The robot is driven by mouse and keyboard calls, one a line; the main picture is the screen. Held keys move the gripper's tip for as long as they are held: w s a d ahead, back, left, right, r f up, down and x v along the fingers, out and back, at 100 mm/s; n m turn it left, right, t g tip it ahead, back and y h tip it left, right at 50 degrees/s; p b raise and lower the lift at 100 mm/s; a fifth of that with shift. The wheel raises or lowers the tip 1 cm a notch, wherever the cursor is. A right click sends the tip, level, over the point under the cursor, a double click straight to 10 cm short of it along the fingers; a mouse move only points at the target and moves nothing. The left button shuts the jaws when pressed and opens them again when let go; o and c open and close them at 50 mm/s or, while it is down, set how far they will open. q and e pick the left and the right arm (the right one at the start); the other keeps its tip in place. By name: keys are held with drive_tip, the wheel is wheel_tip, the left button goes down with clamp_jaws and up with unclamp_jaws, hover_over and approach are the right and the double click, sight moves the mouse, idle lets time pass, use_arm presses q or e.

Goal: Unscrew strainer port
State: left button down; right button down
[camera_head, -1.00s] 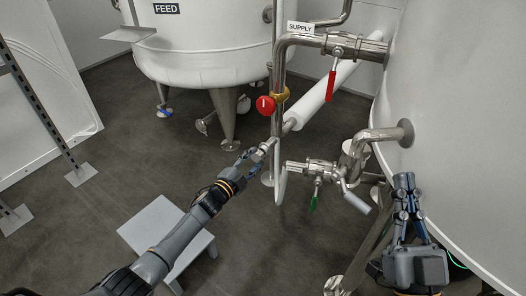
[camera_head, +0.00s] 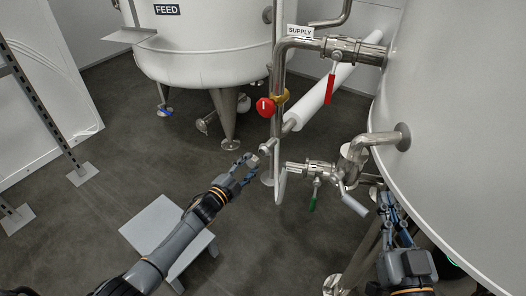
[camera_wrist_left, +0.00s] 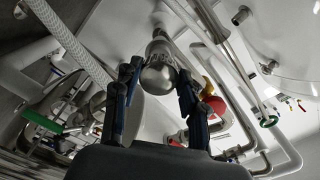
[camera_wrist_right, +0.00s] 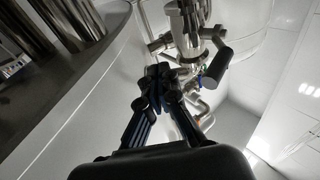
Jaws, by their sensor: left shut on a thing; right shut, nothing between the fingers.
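My left gripper (camera_head: 247,163) is at the lower end of the slanted steel strainer pipe branch (camera_head: 267,148), below the red-knobbed valve. In the left wrist view its fingers (camera_wrist_left: 154,92) are shut on a rounded metal cap (camera_wrist_left: 158,76), the strainer port. Steel piping shows right behind the cap; I cannot tell whether the two still touch. My right gripper (camera_head: 385,203) is shut and empty beside the white tank at the right. In the right wrist view its fingertips (camera_wrist_right: 160,82) meet with nothing between them.
A red-knobbed valve (camera_head: 266,106) is above the left gripper. A supply valve with a red lever (camera_head: 330,88) and a green-handled valve (camera_head: 314,196) are to the right. A grey step stool (camera_head: 165,230) stands under my left arm. The big white tank (camera_head: 460,130) borders the right arm.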

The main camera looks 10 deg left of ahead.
use_arm(q)
drive_tip(key=shift+s+a+p, duration=0.2)
drive_tip(key=shift+s+p, duration=0.1)
drive_tip(key=shift+s, duration=0.25)
drive_tip(key=shift+s+a, duration=0.2)
drive_tip(key=shift+s, duration=0.3)
use_arm(e)
drive_tip(key=shift+s+d+f+g+h, duration=0.1)
drive_tip(key=shift+d+f+g+h, duration=0.1)
drive_tip(key=shift+f+g, duration=0.55)
drive_tip(key=shift+s+d+f+g+h, duration=0.1)
drive_tip(key=shift+f+g+h, duration=0.15)
drive_tip(key=shift+f, duration=0.8)
drive_tip(key=shift+d+f+g+h, duration=0.15)
drive_tip(key=shift+f+g, duration=0.45)
drive_tip(key=shift+f, duration=0.3)
use_arm(q)
drive_tip(key=shift+s+d, duration=0.1)
